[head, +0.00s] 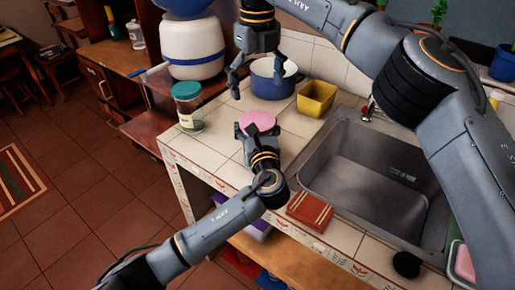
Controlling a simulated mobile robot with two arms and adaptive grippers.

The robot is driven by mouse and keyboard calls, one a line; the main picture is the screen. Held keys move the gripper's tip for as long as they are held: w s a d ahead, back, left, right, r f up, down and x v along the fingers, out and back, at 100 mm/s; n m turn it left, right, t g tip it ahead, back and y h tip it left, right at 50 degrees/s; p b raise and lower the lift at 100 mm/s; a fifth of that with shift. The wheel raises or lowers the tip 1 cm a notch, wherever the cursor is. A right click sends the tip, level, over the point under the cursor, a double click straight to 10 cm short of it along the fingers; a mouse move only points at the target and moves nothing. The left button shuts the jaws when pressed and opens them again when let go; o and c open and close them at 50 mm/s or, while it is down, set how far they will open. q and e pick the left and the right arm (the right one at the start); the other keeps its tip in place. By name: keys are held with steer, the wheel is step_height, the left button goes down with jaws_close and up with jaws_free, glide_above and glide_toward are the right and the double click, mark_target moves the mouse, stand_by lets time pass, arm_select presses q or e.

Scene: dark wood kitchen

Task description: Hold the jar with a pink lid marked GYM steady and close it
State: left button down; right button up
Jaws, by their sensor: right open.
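The pink lid (258,121) shows as a flat disc over the tiled counter, left of the sink. The jar body under it is hidden behind my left gripper, and no GYM marking can be read. My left gripper (257,131) comes from below, with one finger on each side of the jar just under the lid. Whether its fingers press on the jar cannot be told. My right gripper (257,83) hangs above and behind the lid, pointing down. It is open and empty, clear of the lid.
A jar with a teal lid (187,107) stands left on the counter. A blue pot (271,83) and a yellow container (316,98) stand behind. The sink (375,175) lies to the right, with a reddish-brown cloth (310,212) at its front left corner.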

mark_target(257, 120)
steer(key=n, duration=0.9)
steer(key=shift+f, duration=4)
steer(key=shift+c, duration=0.2)
steer(key=c, duration=1)
steer(key=m, duration=0.6)
steer(key=o, duration=1.2)
steer(key=shift+o, duration=0.2)
